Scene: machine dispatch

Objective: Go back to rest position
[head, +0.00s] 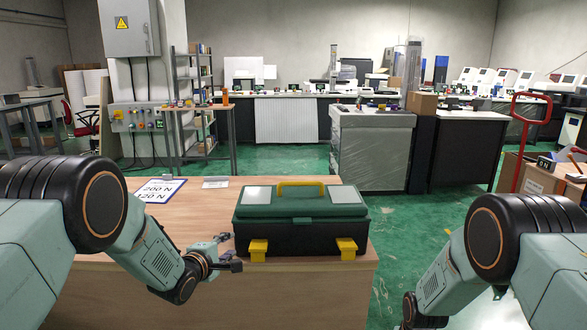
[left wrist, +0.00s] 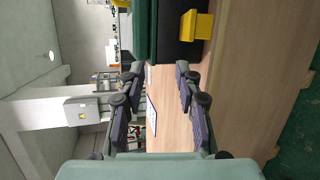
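My left gripper (head: 228,252) is open and empty in the head view, just left of the toolbox's front left corner, above the wooden table. In the left wrist view its two fingers (left wrist: 158,78) stand apart with nothing between them. My right arm comes in from the right in the head view; its gripper is out of the frame at the bottom. A green and black toolbox (head: 302,218) with yellow latches and a yellow handle stands shut on the table. Part of it shows in the left wrist view (left wrist: 181,25).
The wooden table (head: 205,208) is under my left arm. A wrapped grey counter (head: 372,150) stands beyond. Boxes and a red-handled cart (head: 520,140) stand right. Green floor is free between.

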